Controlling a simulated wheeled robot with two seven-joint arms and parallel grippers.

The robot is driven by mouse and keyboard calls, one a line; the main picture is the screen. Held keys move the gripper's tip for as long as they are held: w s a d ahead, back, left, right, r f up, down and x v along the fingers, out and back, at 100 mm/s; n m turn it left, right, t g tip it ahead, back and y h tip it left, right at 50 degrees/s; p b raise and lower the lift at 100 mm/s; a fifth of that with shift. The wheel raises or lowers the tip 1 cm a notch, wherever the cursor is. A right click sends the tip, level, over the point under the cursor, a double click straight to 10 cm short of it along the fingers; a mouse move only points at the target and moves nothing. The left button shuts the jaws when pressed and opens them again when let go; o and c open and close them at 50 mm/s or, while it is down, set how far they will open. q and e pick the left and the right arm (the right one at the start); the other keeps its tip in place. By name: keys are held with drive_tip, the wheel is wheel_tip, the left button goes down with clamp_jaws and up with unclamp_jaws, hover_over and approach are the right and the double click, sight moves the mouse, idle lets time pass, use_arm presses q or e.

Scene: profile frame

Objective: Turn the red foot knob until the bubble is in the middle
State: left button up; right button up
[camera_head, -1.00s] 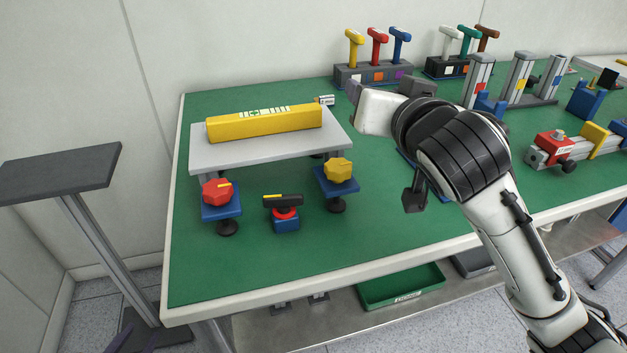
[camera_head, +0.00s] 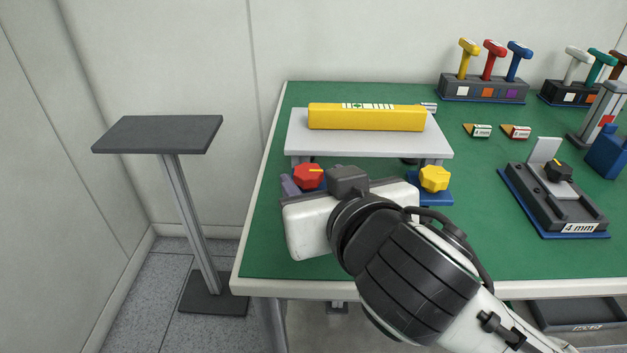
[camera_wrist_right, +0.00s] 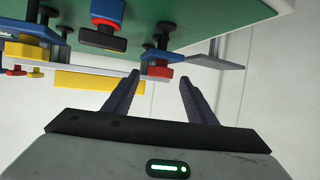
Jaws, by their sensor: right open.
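The red foot knob (camera_head: 309,176) is at the front left of the grey plate (camera_head: 440,146); a yellow knob (camera_head: 434,178) is at the front right. The yellow spirit level (camera_head: 366,118) lies on the plate, its green vial (camera_head: 358,106) on top; the bubble is too small to place surely. My right gripper (camera_head: 306,189) is in front of the red knob, its fingers partly hidden by the hand. In the right wrist view my open right gripper (camera_wrist_right: 157,90) has the red knob (camera_wrist_right: 158,71) ahead, between the finger directions, apparently still clear of the fingertips. My left gripper is out of view.
A black-topped red and blue device (camera_wrist_right: 103,38) stands between the feet in the wrist view. A dark stand (camera_head: 160,134) is left of the table. A 4 mm fixture (camera_head: 555,200) and coloured-handled tools (camera_head: 492,62) are to the right.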

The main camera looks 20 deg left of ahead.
drive_tip(key=shift+x, duration=1)
